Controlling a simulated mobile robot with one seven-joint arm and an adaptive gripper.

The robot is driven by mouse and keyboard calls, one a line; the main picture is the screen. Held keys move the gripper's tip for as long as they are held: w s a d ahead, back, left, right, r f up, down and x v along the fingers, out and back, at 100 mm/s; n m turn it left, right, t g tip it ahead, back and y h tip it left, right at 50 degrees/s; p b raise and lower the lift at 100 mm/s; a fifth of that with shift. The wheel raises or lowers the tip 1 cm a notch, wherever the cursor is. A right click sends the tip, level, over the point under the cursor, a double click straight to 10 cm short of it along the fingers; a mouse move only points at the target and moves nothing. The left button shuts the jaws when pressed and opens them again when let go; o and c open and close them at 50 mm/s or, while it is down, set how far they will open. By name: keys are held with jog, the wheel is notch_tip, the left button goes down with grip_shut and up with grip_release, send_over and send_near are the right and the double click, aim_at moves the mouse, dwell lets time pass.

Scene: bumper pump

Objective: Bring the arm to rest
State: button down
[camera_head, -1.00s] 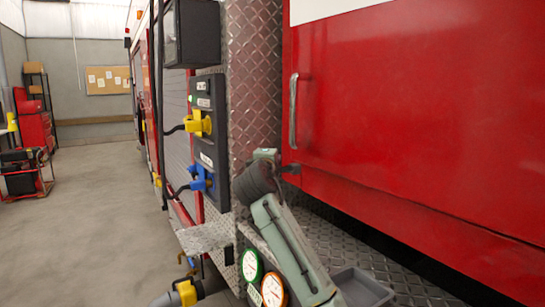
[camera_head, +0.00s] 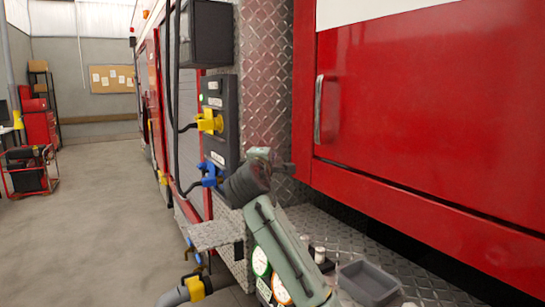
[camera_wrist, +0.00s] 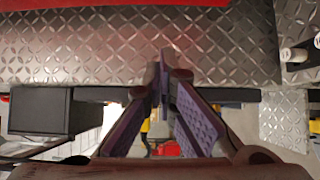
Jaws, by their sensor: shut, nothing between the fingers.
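My arm, grey-green with a dark ribbed section, is folded in front of the truck's tread-plate corner in the head view. My gripper (camera_wrist: 165,75) shows in the wrist view, its purple-padded fingers drawn together at the tips with nothing between them. In that view the fingertips overlap the tread plate (camera_wrist: 80,50); I cannot tell whether they touch it. In the head view I cannot make out the fingers clearly.
The red truck door (camera_head: 420,110) with its handle (camera_head: 318,109) is close on the right. A control panel (camera_head: 218,110) with yellow (camera_head: 209,121) and blue (camera_head: 211,174) connectors is beside the arm. A grey tray (camera_head: 367,284) is on the ledge. The floor on the left is open.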

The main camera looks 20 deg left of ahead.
jog(key=b+v, duration=0.2)
jog(key=v, duration=0.4)
jog(key=shift+s+f, duration=0.35)
jog(key=shift+s, duration=0.05)
